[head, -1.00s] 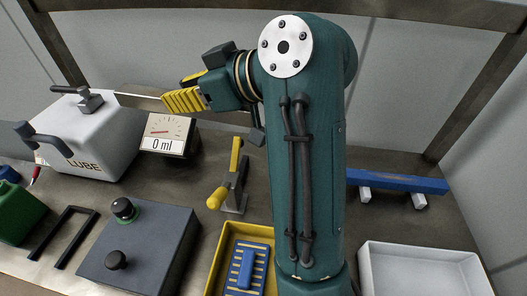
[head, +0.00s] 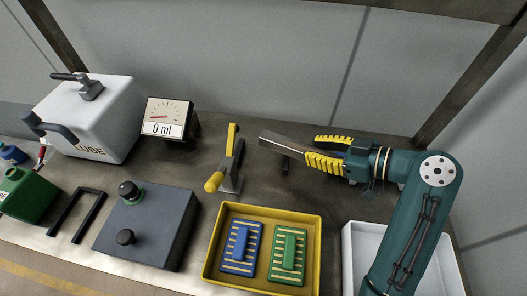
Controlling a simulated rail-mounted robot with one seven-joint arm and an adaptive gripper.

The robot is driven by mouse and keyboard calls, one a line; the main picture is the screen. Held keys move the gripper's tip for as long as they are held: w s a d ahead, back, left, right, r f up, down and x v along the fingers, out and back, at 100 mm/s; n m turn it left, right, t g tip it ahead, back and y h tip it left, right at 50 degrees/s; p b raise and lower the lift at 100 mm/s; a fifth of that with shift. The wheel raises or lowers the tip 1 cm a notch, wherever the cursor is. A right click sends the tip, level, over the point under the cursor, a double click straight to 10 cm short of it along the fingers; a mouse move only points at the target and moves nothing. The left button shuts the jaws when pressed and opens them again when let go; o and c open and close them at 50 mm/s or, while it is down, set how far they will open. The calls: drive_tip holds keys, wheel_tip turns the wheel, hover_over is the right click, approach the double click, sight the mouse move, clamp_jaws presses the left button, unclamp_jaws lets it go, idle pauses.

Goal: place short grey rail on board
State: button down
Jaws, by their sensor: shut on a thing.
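My gripper (head: 314,151), with yellow ribbed fingers, is shut on a flat grey rail (head: 279,143) in the head view. The rail sticks out to the left of the fingers, above the back middle of the bench; its right part is hidden between the fingers. A small dark piece (head: 286,165) shows just below the rail; I cannot tell whether they touch. No thing in view is clearly the board. The blue bar on white feet seen earlier at the back right does not show now; my gripper and arm cover much of that area.
A yellow tray (head: 209,264) holds a blue and a green striped plate. A yellow-handled lever (head: 233,165) stands left of the rail. A gauge (head: 167,119), a white box (head: 92,115) and a dark control box (head: 150,228) stand further left. A white bin (head: 350,240) is front right.

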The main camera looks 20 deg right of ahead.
sight(287, 144)
drive_tip(key=x, duration=1)
drive_tip(key=shift+w+a+f, duration=0.1)
drive_tip(key=shift+a+f, duration=0.05)
drive_tip(key=shift+f, duration=0.3)
drive_tip(key=x, duration=0.5)
drive_tip(key=shift+f, duration=0.35)
drive_tip(key=c, duration=0.9)
unclamp_jaws()
drive_tip(key=shift+f, duration=0.15)
drive_tip(key=shift+p, duration=0.35)
